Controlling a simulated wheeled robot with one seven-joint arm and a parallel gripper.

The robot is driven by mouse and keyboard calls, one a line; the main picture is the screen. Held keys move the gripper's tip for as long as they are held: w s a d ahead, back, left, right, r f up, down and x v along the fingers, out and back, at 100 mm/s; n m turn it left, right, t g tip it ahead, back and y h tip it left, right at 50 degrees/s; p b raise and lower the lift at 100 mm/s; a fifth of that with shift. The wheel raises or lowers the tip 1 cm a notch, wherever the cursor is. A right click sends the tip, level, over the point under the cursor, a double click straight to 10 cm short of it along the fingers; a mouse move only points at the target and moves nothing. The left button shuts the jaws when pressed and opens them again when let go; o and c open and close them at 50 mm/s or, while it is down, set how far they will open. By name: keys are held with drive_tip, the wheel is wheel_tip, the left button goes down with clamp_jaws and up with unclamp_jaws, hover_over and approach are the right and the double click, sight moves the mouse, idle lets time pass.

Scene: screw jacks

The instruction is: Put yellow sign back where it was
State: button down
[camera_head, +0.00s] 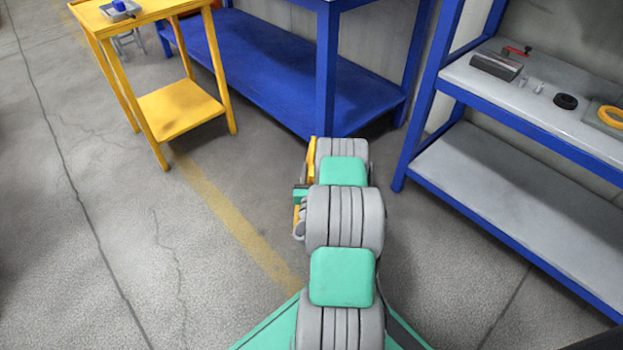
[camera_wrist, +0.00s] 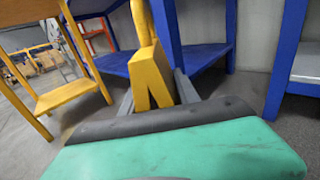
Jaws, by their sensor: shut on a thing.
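The yellow sign (camera_wrist: 150,72) is in my gripper (camera_wrist: 156,90), between its two grey fingers in the wrist view. Its wider folded end is toward the camera and a narrower yellow part rises above it. The gripper is shut on it and holds it in front of the blue workbench. In the head view, a yellow strip of the sign (camera_head: 311,156) shows beside my arm. My arm hides the rest of it and most of the gripper there.
A yellow two-tier table (camera_head: 180,107) stands at the upper left with a small tray (camera_head: 118,10) on top. A blue bench (camera_head: 270,62) is ahead. A blue-framed grey shelf (camera_head: 500,170) at right holds a dark block (camera_head: 496,65), a black ring (camera_head: 565,101) and a yellow ring (camera_head: 610,115). The left floor is clear.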

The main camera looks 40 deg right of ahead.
wheel_tip(320, 180, down, 3)
drive_tip(key=shift+d+f+b, duration=0.15)
drive_tip(key=shift+f+b, duration=0.05)
drive_tip(key=shift+b, duration=1)
drive_tip(key=c, duration=0.9)
unclamp_jaws()
drive_tip(key=p+v, duration=0.2)
drive_tip(key=v, duration=1)
